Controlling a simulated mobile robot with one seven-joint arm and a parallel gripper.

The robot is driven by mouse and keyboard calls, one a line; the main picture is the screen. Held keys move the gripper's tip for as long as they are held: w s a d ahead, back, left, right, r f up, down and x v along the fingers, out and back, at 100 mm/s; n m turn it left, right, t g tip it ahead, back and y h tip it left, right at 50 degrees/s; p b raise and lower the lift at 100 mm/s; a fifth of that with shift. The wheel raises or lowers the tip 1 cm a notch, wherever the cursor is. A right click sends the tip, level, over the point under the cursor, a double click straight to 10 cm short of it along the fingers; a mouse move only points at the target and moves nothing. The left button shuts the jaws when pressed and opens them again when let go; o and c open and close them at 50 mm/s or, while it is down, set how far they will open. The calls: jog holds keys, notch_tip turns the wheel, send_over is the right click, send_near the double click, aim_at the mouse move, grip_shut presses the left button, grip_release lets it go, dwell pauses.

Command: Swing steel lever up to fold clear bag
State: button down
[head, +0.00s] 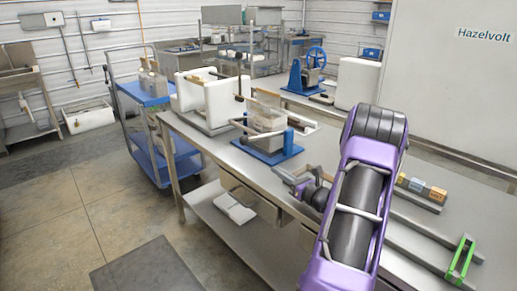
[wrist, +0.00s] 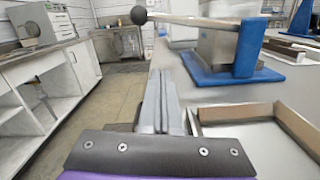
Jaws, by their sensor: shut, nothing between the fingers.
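The steel lever (wrist: 190,20) runs nearly level across the top of the wrist view. A black ball knob (wrist: 138,15) is on its left end, and its right part meets a blue bracket (wrist: 250,45). The lever's device stands on a blue base (head: 268,152) on the steel bench. A clear, box-shaped part (head: 264,117) sits over it; I cannot make out the bag's folds. My gripper (wrist: 164,74) is shut and empty, below the lever and apart from it. In the head view my gripper (head: 281,174) is at the bench's front edge, before the device.
A shallow open box or drawer (wrist: 246,107) lies close to the right of my fingers. Small coloured blocks (head: 420,187) and a green-handled frame (head: 461,258) are on the right.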

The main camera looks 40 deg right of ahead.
jog(key=w, duration=0.6)
jog(key=w+a, duration=0.1)
jog(key=w, duration=0.3)
jog(key=shift+w+r, duration=0.1)
jog(key=shift+r, duration=0.1)
jog(key=r, duration=0.2)
jog(key=shift+w+d+r, duration=0.15)
jog(key=shift+d+r, duration=0.2)
jog(key=shift+r, duration=0.05)
jog(key=shift+w+d+r, duration=0.1)
jog(key=shift+w+r, duration=0.05)
jog(key=shift+r, duration=0.4)
jog(key=shift+r, duration=0.15)
